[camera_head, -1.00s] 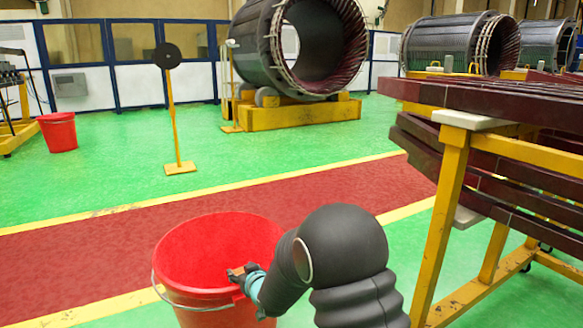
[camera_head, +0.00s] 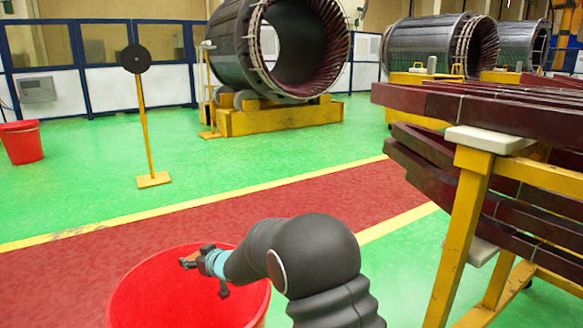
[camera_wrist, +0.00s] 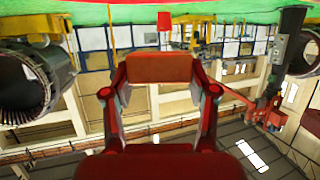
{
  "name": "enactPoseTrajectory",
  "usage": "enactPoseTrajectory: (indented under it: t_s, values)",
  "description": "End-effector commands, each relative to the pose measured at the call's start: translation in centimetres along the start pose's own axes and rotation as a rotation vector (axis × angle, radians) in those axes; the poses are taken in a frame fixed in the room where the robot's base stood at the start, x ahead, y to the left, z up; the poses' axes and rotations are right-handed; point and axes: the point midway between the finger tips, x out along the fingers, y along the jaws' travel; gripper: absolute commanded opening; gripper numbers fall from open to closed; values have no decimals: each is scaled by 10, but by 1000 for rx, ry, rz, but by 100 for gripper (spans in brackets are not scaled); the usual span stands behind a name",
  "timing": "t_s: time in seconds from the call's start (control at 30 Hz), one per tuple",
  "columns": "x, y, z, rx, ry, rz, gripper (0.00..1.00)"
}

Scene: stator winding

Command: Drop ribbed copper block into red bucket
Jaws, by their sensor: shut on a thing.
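A large red bucket (camera_head: 150,300) stands at the bottom of the head view, partly cut off by the lower edge. My gripper (camera_head: 190,260) is over its mouth, near the far rim in the picture. Only a small orange-brown bit of the copper block (camera_head: 186,264) shows at the fingertips. In the wrist view my gripper (camera_wrist: 163,88) is shut on the reddish copper block (camera_wrist: 160,68), which spans between the two fingers. Its ribs cannot be made out. The bucket's inside looks empty where visible.
Another red bucket (camera_head: 21,142) stands at the far left. A yellow stand with a black disc (camera_head: 138,60) is beyond the red floor lane. A yellow rack (camera_head: 459,220) with dark red bars is close on the right. Large stators (camera_head: 280,45) stand behind.

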Motion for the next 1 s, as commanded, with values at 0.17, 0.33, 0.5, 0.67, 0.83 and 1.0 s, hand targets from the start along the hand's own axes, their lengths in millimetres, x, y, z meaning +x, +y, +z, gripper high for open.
enactPoseTrajectory:
  t_s: [0.17, 0.33, 0.5, 0.67, 0.83, 1.0]
  values:
    - [4, -3, 7, 0, 1, -2, 0]
    - [8, -1, 22, 2, 0, 1, 0]
    - [16, 0, 43, 1, 2, 2, 0]
    - [20, 0, 54, 1, 2, 2, 0]
    - [20, 0, 55, 1, 2, 3, 0]
    - [20, 0, 55, 1, 2, 3, 60]
